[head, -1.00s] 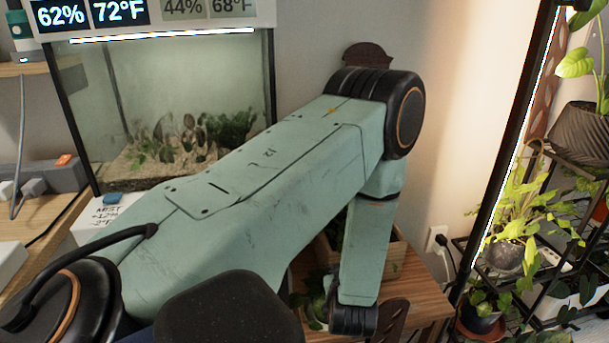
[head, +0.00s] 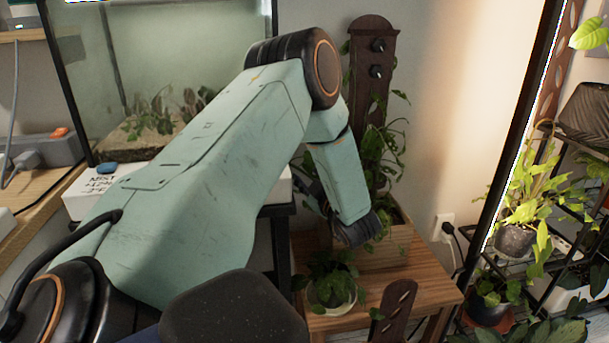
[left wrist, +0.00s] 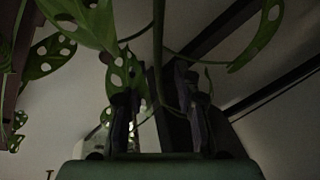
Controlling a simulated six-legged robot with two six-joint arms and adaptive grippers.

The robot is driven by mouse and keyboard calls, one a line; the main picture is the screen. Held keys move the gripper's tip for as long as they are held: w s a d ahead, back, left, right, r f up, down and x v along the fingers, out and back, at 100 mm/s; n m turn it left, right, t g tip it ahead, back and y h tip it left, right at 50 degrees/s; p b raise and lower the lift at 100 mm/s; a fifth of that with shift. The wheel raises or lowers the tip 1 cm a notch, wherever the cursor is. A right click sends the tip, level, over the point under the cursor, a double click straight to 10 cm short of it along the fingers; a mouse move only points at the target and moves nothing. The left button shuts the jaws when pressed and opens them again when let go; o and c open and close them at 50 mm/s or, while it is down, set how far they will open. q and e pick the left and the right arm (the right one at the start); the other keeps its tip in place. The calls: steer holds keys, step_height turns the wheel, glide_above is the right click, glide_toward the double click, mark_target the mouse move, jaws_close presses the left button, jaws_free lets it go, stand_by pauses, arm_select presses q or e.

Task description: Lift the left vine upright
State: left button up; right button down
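A dark wooden support board (head: 374,85) with two black knobs stands upright at the back of a wooden planter box (head: 385,250). Green vine leaves (head: 392,150) spread around it, mostly to its right. The left vine is largely hidden behind my left arm in the head view. In the left wrist view, holed leaves (left wrist: 85,22) and a thin green stem (left wrist: 158,45) hang close over my left gripper (left wrist: 152,85). Its fingers are apart; the stem runs down toward the gap, but I cannot tell whether it lies between them. My right gripper is not in view.
A potted plant (head: 331,292) stands on the wooden table (head: 430,285) before the planter, beside another dark wooden piece (head: 393,310). A glass tank (head: 165,60) is at the back left. A plant shelf (head: 545,220) stands at the right.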

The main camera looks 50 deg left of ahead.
arm_select(q)
steer(key=shift+w+a, duration=0.1)
steer(key=shift+a, duration=0.4)
jaws_close()
stand_by(0.5)
